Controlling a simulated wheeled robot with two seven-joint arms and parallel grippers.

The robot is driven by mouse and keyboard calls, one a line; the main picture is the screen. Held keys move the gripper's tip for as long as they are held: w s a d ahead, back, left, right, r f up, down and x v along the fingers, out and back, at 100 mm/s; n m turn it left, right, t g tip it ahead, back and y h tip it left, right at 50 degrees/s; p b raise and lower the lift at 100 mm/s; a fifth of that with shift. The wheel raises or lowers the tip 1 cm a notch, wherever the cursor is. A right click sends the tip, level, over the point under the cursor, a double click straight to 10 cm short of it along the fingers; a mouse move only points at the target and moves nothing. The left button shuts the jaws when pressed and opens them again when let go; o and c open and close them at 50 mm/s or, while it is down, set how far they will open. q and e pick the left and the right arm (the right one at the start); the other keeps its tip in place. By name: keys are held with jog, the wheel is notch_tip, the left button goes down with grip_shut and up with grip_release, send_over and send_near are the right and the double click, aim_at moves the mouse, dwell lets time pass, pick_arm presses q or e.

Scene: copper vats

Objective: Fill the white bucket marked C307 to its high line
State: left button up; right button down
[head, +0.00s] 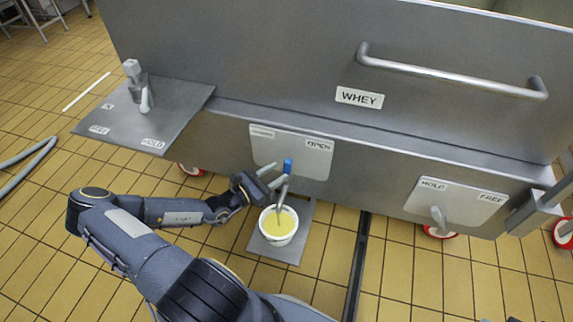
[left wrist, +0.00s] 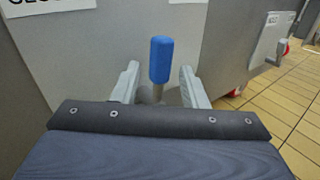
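A white bucket (head: 292,238) stands on a grey plate on the floor below the whey vat. Pale yellow liquid (head: 276,224) shows inside it; I cannot read its mark or make out a high line. A grey spout (head: 281,200) reaches down over the bucket; I cannot tell whether liquid is running. Above it is a tap handle with a blue grip (head: 288,166). My left gripper (head: 274,176) is at this handle. In the left wrist view the blue grip (left wrist: 160,60) stands between the open fingers (left wrist: 159,88), with a gap on both sides. My right gripper is out of view.
The steel vat carries a WHEY label (head: 359,97) and a long bar handle (head: 450,72). The plate behind the tap (head: 262,150) reads OPEN at its right. A steel shelf (head: 185,105) juts out at left. Another plate (head: 460,195) reads HOLD and FREE.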

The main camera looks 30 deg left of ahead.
aim_at(285, 168)
pick_arm(q)
jog(key=b+x, duration=0.1)
jog(key=x, duration=0.4)
jog(key=shift+w, duration=0.15)
jog(key=shift+d, duration=0.1)
grip_shut()
